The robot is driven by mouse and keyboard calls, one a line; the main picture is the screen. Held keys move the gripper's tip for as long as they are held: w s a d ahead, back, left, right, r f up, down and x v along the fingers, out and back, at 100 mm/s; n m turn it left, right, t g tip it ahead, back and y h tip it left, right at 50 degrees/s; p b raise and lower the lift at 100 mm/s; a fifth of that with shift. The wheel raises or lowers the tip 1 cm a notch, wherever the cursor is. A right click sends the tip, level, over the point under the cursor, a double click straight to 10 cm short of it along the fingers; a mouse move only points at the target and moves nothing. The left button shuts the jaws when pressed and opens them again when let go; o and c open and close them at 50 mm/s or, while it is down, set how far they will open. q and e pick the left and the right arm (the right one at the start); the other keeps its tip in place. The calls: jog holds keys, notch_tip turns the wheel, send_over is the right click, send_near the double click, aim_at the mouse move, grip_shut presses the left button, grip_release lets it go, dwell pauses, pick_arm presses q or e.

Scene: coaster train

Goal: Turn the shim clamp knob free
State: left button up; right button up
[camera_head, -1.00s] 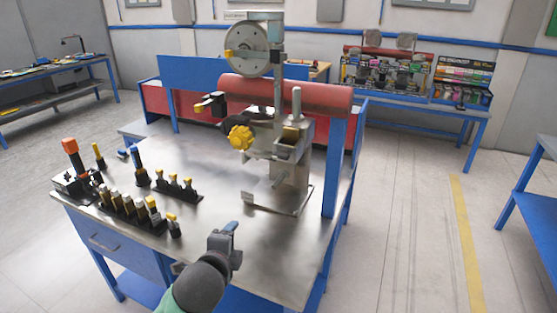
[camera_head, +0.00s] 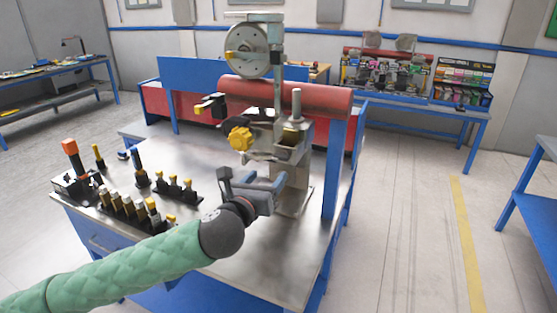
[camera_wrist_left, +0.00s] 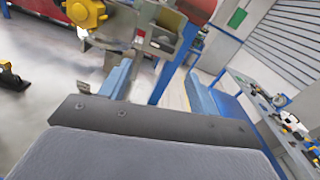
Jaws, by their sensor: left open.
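A yellow lobed knob (camera_head: 240,138), which looks like the shim clamp knob, sits on the left side of the grey metal fixture (camera_head: 292,150) on the workbench. In the left wrist view the yellow knob (camera_wrist_left: 86,12) is at the top left, cut by the frame edge. My left gripper (camera_head: 252,180) is below and slightly right of the knob, in front of the fixture, apart from the knob. Its blue fingers are spread with nothing seen between them. In the left wrist view the fingers (camera_wrist_left: 158,82) point toward the fixture. My right gripper is not in view.
Yellow-topped tools in black holders (camera_head: 125,208) stand on the left of the metal bench top (camera_head: 265,250). A red roller (camera_head: 325,97) lies behind the fixture, by a blue post (camera_head: 334,170). A handwheel (camera_head: 246,52) rises above. The bench's front right is clear.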

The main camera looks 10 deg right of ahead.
aim_at(280, 159)
pick_arm(q)
jog(key=w+d+p, duration=0.1)
jog(key=w, duration=0.1)
jog(key=w+d+m+p, duration=0.1)
jog(key=w+d, duration=0.1)
jog(key=w+d+r+m+p, duration=0.1)
jog(key=shift+w+d+r, duration=0.1)
jog(key=shift+w+d, duration=0.1)
jog(key=shift+w, duration=0.2)
jog(key=shift+w+d+p, duration=0.35)
jog(key=shift+w, duration=0.15)
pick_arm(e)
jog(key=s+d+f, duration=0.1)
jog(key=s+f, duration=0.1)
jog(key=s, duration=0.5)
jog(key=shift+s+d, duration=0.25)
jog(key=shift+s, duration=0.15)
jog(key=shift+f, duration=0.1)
pick_arm(q)
jog(key=c, duration=1)
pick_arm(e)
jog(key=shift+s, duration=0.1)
